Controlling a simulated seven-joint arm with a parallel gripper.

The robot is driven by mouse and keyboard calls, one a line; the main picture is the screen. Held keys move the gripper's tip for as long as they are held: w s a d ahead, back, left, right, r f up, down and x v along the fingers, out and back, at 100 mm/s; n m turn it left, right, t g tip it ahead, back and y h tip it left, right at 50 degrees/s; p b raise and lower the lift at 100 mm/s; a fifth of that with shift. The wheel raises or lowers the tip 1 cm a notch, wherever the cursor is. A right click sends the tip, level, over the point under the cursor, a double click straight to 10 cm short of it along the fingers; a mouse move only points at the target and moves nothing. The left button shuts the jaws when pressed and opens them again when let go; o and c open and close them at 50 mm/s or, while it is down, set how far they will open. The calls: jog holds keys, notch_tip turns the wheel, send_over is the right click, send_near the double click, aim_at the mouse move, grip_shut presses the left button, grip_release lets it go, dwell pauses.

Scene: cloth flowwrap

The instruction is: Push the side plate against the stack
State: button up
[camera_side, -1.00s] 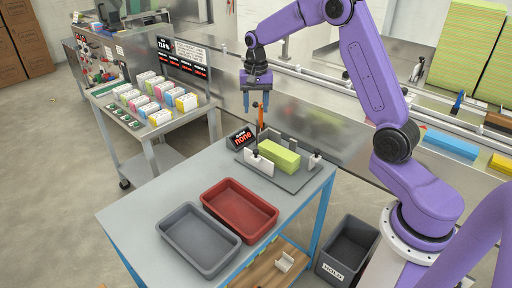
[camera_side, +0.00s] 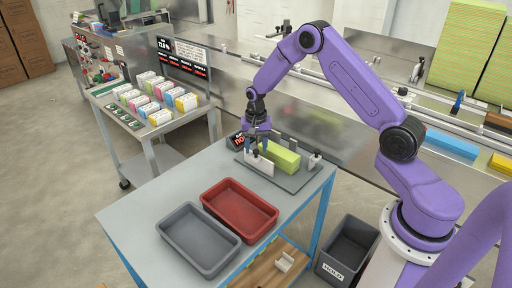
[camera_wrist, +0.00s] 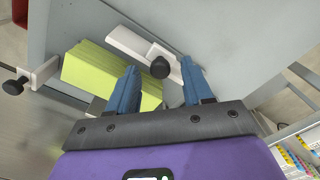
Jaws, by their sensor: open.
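The yellow-green stack (camera_side: 284,156) lies on a grey fixture plate on the table; it also shows in the wrist view (camera_wrist: 85,66). A white side plate (camera_side: 262,166) with a black knob stands along the stack's near left side. In the wrist view, a strip of grey shows between the side plate (camera_wrist: 126,40) and the stack. My gripper (camera_side: 256,151) is low over the side plate's knob end, pointing down. In the wrist view, my gripper (camera_wrist: 158,70) is open, with the black knob (camera_wrist: 160,67) appearing between its fingertips. I cannot tell whether they touch it.
Another white plate with a black knob (camera_side: 315,160) stands at the stack's right end. A small display (camera_side: 237,140) sits just left of my gripper. A red tray (camera_side: 240,236) and a grey tray (camera_side: 198,268) stand toward the front of the table.

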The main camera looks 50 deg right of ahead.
jog(key=shift+f, duration=0.3)
grip_shut()
send_over(273, 146)
dwell(0.4)
grip_release()
notch_tip(273, 146, up, 18)
jog(key=shift+f, duration=0.25)
dwell(0.3)
